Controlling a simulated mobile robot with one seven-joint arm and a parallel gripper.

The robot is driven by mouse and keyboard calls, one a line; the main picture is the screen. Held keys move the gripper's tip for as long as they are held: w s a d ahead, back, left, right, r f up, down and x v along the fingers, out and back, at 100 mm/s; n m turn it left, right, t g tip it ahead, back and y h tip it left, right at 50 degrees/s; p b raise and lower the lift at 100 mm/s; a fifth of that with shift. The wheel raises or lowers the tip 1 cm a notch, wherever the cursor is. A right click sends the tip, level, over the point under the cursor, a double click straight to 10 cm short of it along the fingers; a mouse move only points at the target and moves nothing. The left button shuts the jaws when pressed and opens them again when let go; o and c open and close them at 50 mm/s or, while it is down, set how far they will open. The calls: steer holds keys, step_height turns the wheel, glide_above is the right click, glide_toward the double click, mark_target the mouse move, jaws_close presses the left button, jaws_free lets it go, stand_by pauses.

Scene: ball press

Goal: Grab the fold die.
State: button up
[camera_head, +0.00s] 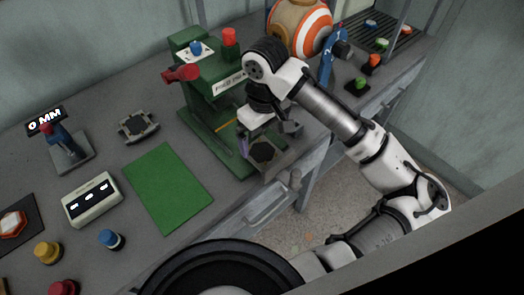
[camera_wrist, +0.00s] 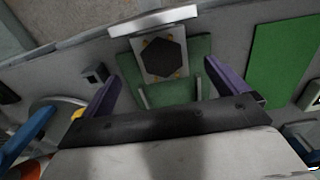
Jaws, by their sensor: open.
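A die with a dark hexagonal face on a light square plate (camera_head: 262,153) sits at the front of the green press (camera_head: 222,122); I cannot tell if it is the fold die. It also shows in the wrist view (camera_wrist: 162,58), on a green base. A second grey die-like plate with a dark centre (camera_head: 138,126) lies on the table left of the press. My gripper (camera_head: 268,139) is open just above the die at the press. In the wrist view, its purple fingers (camera_wrist: 163,72) stand apart on either side of the green base, with nothing held.
A green mat (camera_head: 168,187) lies left of the press. A white box with displays (camera_head: 92,199) and a lever stand (camera_head: 62,148) are farther left. A blue stand (camera_head: 327,62) and an orange-and-white ball (camera_head: 300,30) are behind my arm. A drawer (camera_head: 268,203) is below the table edge.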

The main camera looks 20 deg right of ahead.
steer(key=shift+w+a+f+p, duration=0.1)
steer(key=shift+f+p, duration=0.25)
steer(key=shift+f, duration=1.15)
steer(key=shift+w+a+f+p, duration=0.1)
steer(key=shift+f+p, duration=0.2)
steer(key=shift+f, duration=1.15)
steer(key=shift+c, duration=0.2)
steer(key=c, duration=1.2)
